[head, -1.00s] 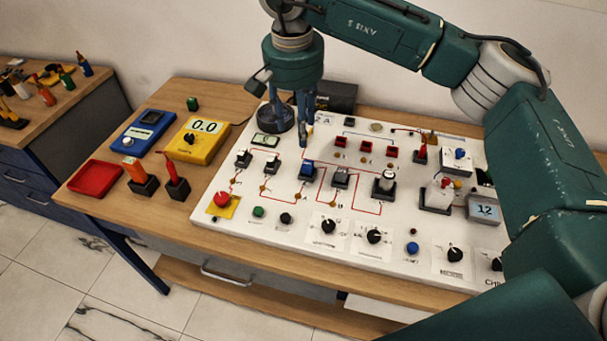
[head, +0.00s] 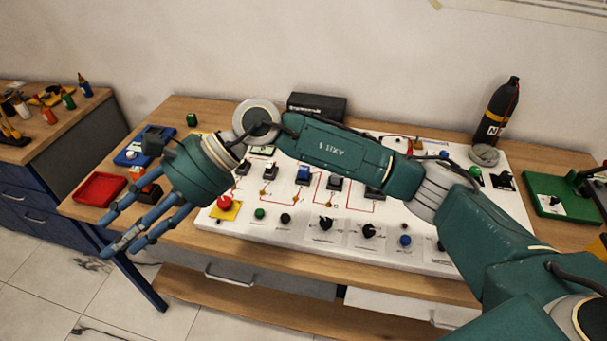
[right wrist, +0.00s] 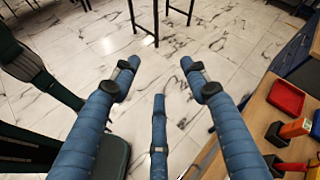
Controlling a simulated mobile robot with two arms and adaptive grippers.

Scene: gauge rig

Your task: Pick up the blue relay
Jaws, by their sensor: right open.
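The blue relay (head: 303,174) is a small blue block on the white panel (head: 283,239), in a row with dark blocks. It sits just below my right forearm in the head view. My right gripper (head: 121,240) is at the left, in front of the table's front left edge, well away from the relay. In the right wrist view its blue fingers (right wrist: 159,68) are spread and empty over the floor. The relay is not in the right wrist view. My left gripper is not in view.
A red tray (head: 98,189) lies on the table's left end and also shows in the right wrist view (right wrist: 287,98). A black box (head: 317,106) and a black bottle (head: 497,112) stand at the back. Black knobs (head: 326,223) and a red button (head: 224,202) are on the panel.

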